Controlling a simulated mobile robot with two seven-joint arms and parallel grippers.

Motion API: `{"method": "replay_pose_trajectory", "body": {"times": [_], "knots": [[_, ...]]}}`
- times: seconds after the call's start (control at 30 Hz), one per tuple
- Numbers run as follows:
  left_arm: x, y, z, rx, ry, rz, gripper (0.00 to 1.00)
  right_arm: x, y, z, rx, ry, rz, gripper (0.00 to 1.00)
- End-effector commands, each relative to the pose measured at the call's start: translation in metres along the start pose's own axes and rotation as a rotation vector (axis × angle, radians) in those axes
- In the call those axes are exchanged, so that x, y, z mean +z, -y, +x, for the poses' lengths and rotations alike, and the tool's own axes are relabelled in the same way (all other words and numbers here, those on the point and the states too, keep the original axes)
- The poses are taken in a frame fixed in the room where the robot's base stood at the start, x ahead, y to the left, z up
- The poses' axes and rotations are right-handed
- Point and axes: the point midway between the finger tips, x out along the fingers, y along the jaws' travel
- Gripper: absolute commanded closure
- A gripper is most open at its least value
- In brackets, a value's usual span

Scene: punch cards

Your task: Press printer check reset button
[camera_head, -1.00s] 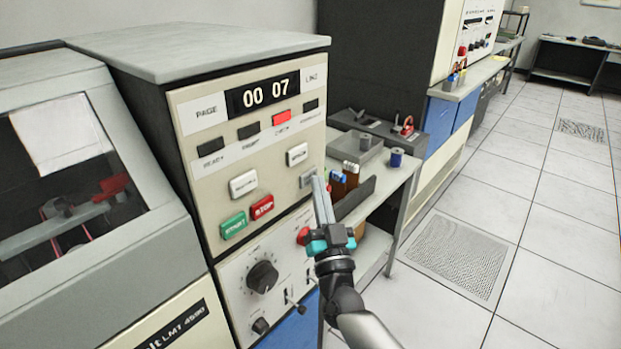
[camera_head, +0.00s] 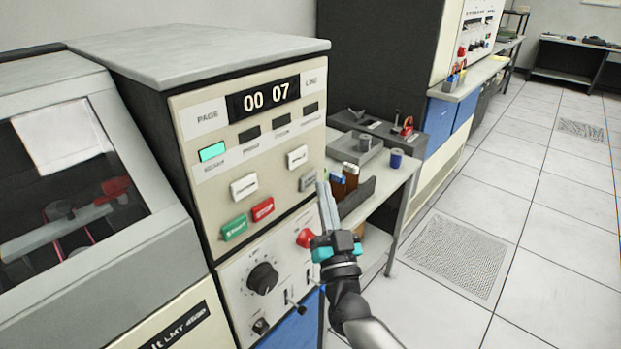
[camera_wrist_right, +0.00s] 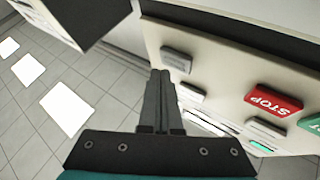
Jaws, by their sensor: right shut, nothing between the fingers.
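The printer panel (camera_head: 220,190) stands at the centre left in the head view. A small grey button (camera_head: 308,180) sits at its right edge, below a white button (camera_head: 297,157); its label is too blurred to read. It fits the grey button at upper left of the panel in the right wrist view (camera_wrist_right: 177,60). My right gripper (camera_head: 324,186) is shut and empty, its tip just right of the grey button and seemingly apart from it. The ready lamp (camera_head: 212,151) glows green; the check lamp (camera_head: 282,121) is dark. My left gripper is not in view.
A red STOP button (camera_head: 262,209), a green button (camera_head: 234,228) and another white button (camera_head: 243,187) are on the same panel. A red knob (camera_head: 305,238) and black dial (camera_head: 262,277) sit below. A cluttered side table (camera_head: 398,178) stands close behind the gripper. Floor to the right is clear.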

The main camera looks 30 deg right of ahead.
Motion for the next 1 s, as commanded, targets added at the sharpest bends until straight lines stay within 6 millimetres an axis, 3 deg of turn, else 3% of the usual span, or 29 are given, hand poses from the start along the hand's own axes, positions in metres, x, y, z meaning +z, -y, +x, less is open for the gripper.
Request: {"method": "replay_pose_trajectory", "body": {"times": [0.3, 0.73, 1.0], "knots": [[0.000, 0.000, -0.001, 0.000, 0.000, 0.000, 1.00, -0.002, -0.002, -0.002, 0.001, -0.001, 0.000, 1.00], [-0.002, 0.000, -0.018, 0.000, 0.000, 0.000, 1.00, -0.023, -0.022, -0.030, 0.000, 0.000, 0.000, 1.00], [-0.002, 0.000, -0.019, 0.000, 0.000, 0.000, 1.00, -0.026, -0.026, -0.035, 0.001, -0.002, 0.001, 1.00]]}}
